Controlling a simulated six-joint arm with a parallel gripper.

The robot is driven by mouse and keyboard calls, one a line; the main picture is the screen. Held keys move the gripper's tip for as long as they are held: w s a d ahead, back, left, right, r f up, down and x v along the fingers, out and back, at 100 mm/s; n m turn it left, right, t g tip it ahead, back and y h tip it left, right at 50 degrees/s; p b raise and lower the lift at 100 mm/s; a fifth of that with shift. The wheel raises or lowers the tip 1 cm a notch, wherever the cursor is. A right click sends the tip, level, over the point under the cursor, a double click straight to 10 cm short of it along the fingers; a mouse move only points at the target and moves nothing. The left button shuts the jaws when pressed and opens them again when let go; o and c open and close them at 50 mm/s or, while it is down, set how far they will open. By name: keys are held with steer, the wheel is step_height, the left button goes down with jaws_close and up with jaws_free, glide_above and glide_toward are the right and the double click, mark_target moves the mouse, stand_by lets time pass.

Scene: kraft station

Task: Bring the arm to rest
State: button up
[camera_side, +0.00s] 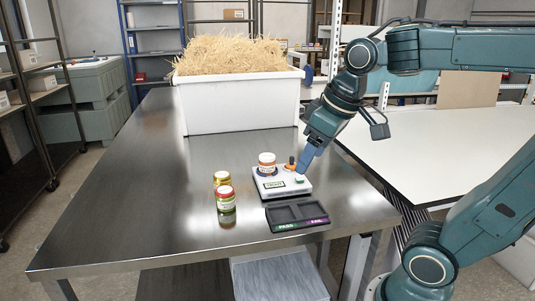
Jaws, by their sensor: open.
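My teal arm reaches in from the right over the metal table (150,190). My gripper (303,170) points down and to the left, just right of a small white device (284,188). Its blue fingers are open, and I see nothing between them. I cannot tell whether a fingertip touches the device's edge.
Two jars, one with a yellow lid (221,179) and one with a red lid (225,197), stand left of the device. A dark two-compartment tray (296,213) lies in front. A white bin of straw (240,107) stands behind. The table's left side is clear.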

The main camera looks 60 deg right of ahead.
steer(key=s+a+f+t, duration=0.1)
steer(key=s+a+f, duration=0.2)
steer(key=s, duration=0.3)
steer(key=shift+s+f+y, duration=0.15)
steer(key=shift+s+y, duration=0.1)
steer(key=shift+y, duration=0.05)
